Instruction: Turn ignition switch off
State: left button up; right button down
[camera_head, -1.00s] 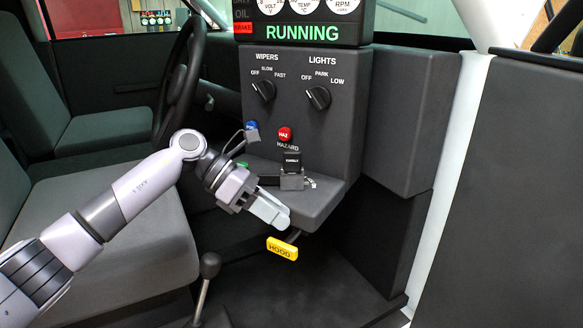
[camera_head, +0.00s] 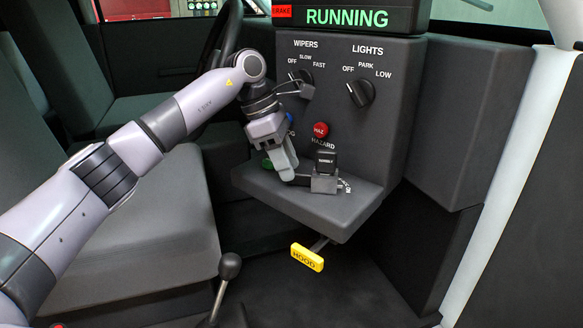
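The ignition switch (camera_head: 326,183) appears to be the small grey block with a black key head (camera_head: 325,161) on the dashboard ledge. Lettering on the ledge to its right is partly hidden; "ON" seems to show. The sign above reads "RUNNING" (camera_head: 347,18) in green. My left gripper (camera_head: 289,174) points down just left of the switch, with its fingertips by a short dark bar beside the block. I cannot tell whether they touch it, or how far apart the fingers are. My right gripper is not in view.
The wipers knob (camera_head: 304,84) is close to my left wrist, with the lights knob (camera_head: 360,93) to its right. A red hazard button (camera_head: 320,130) is above the switch. A green button (camera_head: 267,163) is partly behind my gripper. A yellow hood handle (camera_head: 307,257) hangs below the ledge.

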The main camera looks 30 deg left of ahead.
pick_arm(q)
jog(key=shift+x, duration=0.95)
jog(key=shift+r, duration=0.1)
grip_shut()
